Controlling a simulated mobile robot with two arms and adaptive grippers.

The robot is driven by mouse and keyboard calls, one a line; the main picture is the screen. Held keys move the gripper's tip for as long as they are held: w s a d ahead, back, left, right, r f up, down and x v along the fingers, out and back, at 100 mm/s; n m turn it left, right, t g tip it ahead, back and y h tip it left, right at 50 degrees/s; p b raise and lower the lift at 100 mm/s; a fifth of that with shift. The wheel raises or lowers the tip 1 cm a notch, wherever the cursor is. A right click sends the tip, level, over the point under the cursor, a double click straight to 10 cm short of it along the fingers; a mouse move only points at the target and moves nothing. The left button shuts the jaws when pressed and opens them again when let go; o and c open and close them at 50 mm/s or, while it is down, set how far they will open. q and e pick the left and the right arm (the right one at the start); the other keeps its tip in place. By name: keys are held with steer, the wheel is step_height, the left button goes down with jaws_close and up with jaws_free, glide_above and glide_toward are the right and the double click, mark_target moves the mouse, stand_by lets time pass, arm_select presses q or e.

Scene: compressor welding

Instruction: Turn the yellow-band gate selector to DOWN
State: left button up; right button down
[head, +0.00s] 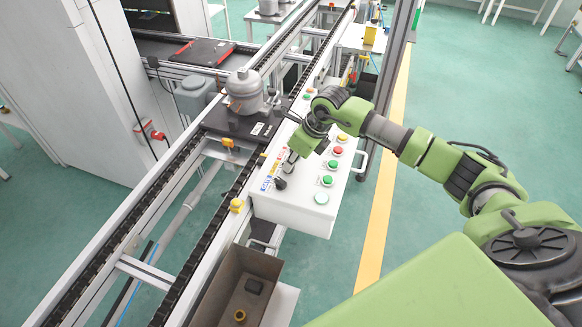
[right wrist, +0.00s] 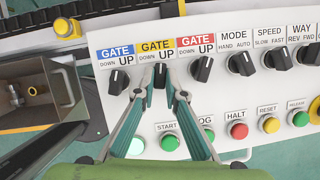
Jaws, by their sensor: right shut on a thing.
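The yellow-band gate selector (right wrist: 160,76) is a black knob under the yellow GATE label (right wrist: 155,46), with DOWN on the left and UP on the right. My right gripper (right wrist: 160,73) is shut on this knob, one finger on each side. The knob looks roughly upright in the right wrist view; the fingers partly hide it, and its exact setting is hard to tell. In the head view my right gripper (head: 292,156) reaches down onto the white control panel (head: 296,213). My left gripper is not in view.
The blue-band selector (right wrist: 118,82) and red-band selector (right wrist: 202,68) stand close on either side. The START button (right wrist: 169,142) and other buttons lie in the row below. A conveyor carrying a grey compressor (head: 244,90) runs left of the panel, and an open bin (head: 222,285) stands in front.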

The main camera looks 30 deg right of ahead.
steer(key=n+b, duration=0.2)
steer(key=n+y+b, duration=0.1)
steer(key=n+b, duration=0.1)
steer(key=b, duration=0.1)
steer(key=shift+w+d+f+g, duration=0.15)
steer(key=shift+w+g, duration=0.05)
steer(key=shift+g, duration=0.2)
steer(key=shift+r+n+g+y+b, duration=0.2)
steer(key=shift+n+g+y+b, duration=0.25)
steer(key=shift+n+b, duration=1)
steer(key=c, duration=2.1)
jaws_free()
